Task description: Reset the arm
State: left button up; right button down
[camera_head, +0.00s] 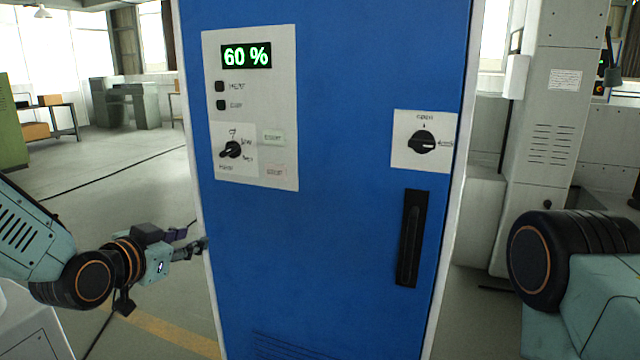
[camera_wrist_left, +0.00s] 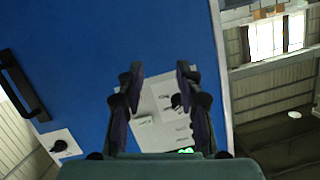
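My left gripper (camera_head: 196,236) is beside the left edge of the blue cabinet (camera_head: 340,230), below its control panel, with no object between its fingers. In the left wrist view, the two fingers of this gripper (camera_wrist_left: 159,75) stand apart with the cabinet's panel (camera_wrist_left: 155,105) behind the gap; that view is turned over. My right arm shows at the right edge of the head view, but its gripper is out of the picture.
A second knob (camera_head: 422,142) sits above a black door handle (camera_head: 411,238). Open floor (camera_head: 120,165) lies left of the cabinet.

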pick_arm(q)
jog(key=s+d+f+n+g+y, duration=0.15)
jog(key=s+f, duration=0.25)
jog(key=f, duration=0.4)
jog(key=s+f+n+g, duration=0.3)
jog(key=s+f, duration=0.2)
jog(key=f, duration=0.3)
jog(key=s+f+g, duration=0.3)
jog(key=s+f, duration=0.3)
jog(key=s, duration=0.5)
jog(key=s+f+n+g+y, duration=0.1)
jog(key=s+f+g, duration=0.2)
jog(key=s+f, duration=0.4)
jog(key=s+f+g, duration=0.3)
jog(key=s+f, duration=0.3)
jog(key=s, duration=0.8)
jog(key=shift+s+d+f+n+g+y, duration=0.25)
jog(key=shift+s+d+n+g+y, duration=0.1)
jog(key=shift+d, duration=0.1)
